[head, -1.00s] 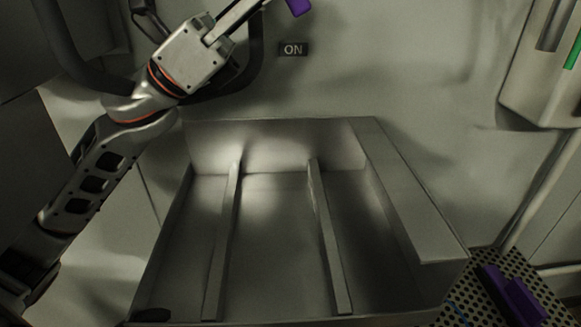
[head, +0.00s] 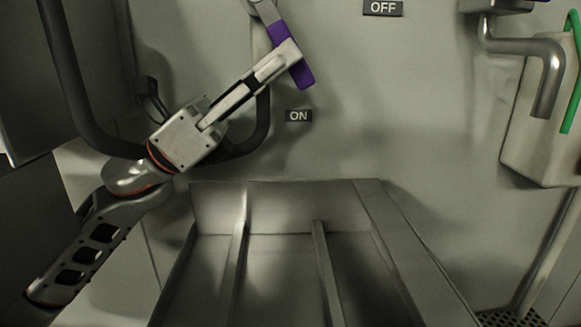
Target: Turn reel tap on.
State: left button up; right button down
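The reel tap's lever has a grey stem (head: 262,9) at the top and a purple handle (head: 303,77) that slants down to the right. The handle's lower end points towards the ON label (head: 298,116). The OFF label (head: 383,8) is higher and to the right. My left gripper (head: 284,60) reaches up from the lower left, with its fingertip lying across the handle. It is seen edge-on, so I cannot tell whether it is shut on the handle. The tap's pivot is not clearly visible. My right gripper is not in view.
A metal trough (head: 275,212) with inner rails stands below. A dark curved tube (head: 75,95) runs behind my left arm. A metal spout (head: 545,75) and a box with a green handle (head: 572,105) are at the right. The wall between labels and spout is clear.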

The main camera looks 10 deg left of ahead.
aim_at(292, 37)
pick_arm(q)
jog(key=shift+v, duration=2.5)
jog(key=shift+f, duration=0.1)
jog(key=shift+h, duration=0.8)
jog(key=x, duration=0.8)
jog(key=shift+r, duration=0.25)
grip_shut()
